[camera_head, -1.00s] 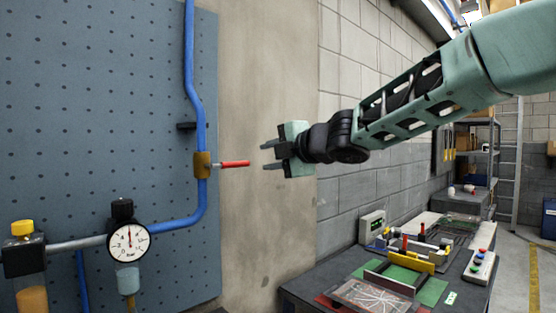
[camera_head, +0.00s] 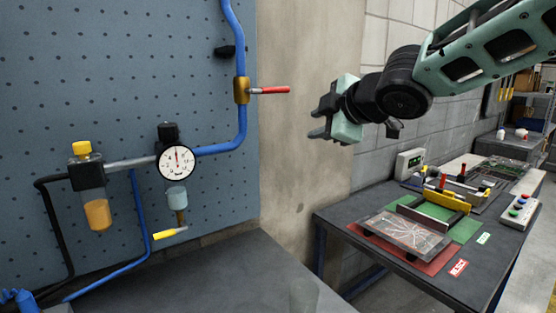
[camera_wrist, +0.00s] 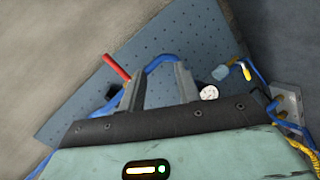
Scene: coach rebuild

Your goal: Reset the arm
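My gripper (camera_head: 318,124) is raised in front of the bare concrete wall, to the right of a red-handled valve (camera_head: 270,90) on a blue pipe (camera_head: 243,130). It is apart from the valve handle, which sticks out to the right. In the wrist view my two fingers (camera_wrist: 160,82) stand apart with nothing between them. The blue pipe shows beyond the fingers, and the red handle (camera_wrist: 116,66) lies to the left of them.
A pegboard (camera_head: 100,60) carries a pressure gauge (camera_head: 176,162) and a yellow-capped filter (camera_head: 92,185). A yellow-handled valve (camera_head: 170,233) hangs below. At right a workbench (camera_head: 345,213) holds a clear plate on a red mat, a yellow fixture (camera_head: 447,198) and a button box (camera_head: 520,211).

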